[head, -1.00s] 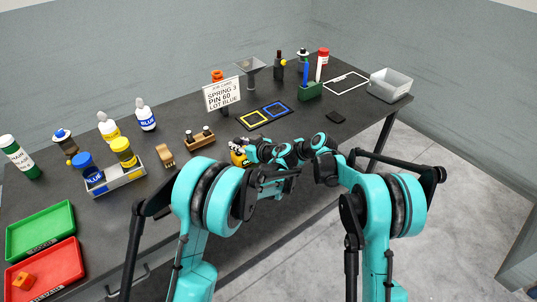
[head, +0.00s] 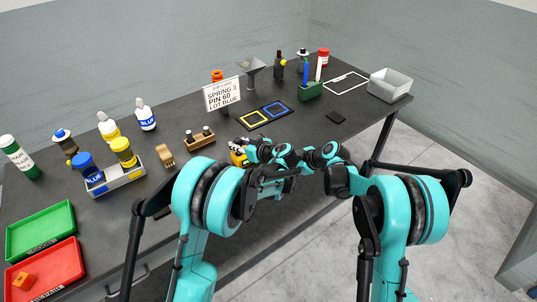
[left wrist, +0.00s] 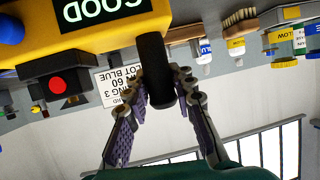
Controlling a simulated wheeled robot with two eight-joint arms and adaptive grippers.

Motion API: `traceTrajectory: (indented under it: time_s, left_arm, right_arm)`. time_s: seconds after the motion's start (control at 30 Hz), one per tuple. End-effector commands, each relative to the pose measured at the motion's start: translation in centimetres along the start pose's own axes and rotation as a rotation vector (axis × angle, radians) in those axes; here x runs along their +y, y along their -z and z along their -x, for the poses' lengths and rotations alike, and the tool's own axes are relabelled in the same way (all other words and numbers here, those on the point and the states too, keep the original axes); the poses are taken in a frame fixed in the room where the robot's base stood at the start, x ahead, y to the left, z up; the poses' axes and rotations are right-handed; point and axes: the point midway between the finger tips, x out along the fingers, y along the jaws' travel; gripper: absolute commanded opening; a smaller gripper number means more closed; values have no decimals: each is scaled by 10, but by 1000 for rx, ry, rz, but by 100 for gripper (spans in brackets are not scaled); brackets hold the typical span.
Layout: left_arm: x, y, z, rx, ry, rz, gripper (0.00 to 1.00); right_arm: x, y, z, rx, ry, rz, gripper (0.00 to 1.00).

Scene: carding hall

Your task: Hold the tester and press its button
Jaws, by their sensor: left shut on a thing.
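The yellow tester (left wrist: 95,30) is large at the top of the left wrist view, upside down in that picture. Its dark screen (left wrist: 100,8) reads GOOD. A red round button (left wrist: 58,84) shows on a shaded face of it. My left gripper (left wrist: 160,88) is shut on the tester's black handle (left wrist: 155,60), a finger on each side. In the head view only a small yellow part of the tester (head: 238,157) shows, beside the left gripper (head: 246,147). My right arm reaches in close by; its fingers are hidden or too small to make out among the teal links.
A job card (head: 222,94) stands behind the tester, with yellow and blue framed squares (head: 265,116) near it.

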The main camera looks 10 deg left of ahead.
Motion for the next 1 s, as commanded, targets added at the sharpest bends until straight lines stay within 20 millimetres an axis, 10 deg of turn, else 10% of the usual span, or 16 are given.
traceTrajectory:
  time_s: [0.43, 0.47, 0.53, 1.0]
  left_arm:
    - [0, 0, 0, 0, 0, -1, 0]
    - [0, 0, 0, 0, 0, -1, 32]
    - [0, 0, 0, 0, 0, -1, 49]
    - [1, 0, 20, 0, -3, -2, 49]
  right_arm:
    - [0, 0, 0, 0, 0, 0, 0]
    - [0, 0, 0, 0, 0, 0, 0]
    - [0, 0, 0, 0, 0, 0, 0]
    - [0, 0, 0, 0, 0, 0, 0]
